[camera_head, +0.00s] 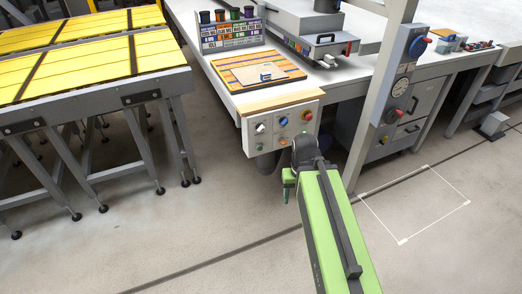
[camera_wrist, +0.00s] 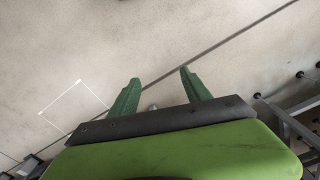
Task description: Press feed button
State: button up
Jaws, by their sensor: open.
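A grey control panel (camera_head: 281,126) is fixed to the front edge of the workbench in the head view. It carries a white knob (camera_head: 260,128), a blue knob (camera_head: 283,121), a red-orange button (camera_head: 307,115) and smaller controls below them. The labels are too small to read, so I cannot tell which one is the feed button. My gripper (camera_head: 287,187) hangs just below and in front of the panel, apart from it. In the wrist view my gripper (camera_wrist: 160,76) has its two green fingers spread, with only floor between and beyond them. The panel is not in the wrist view.
A wooden board (camera_head: 258,70) and a label rack (camera_head: 231,35) are on the bench above the panel. A grey post (camera_head: 378,100) with a red button stands to the right. Yellow-topped trestle tables (camera_head: 90,70) stand left. The floor under my gripper is clear.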

grip_shut()
dwell(1.6)
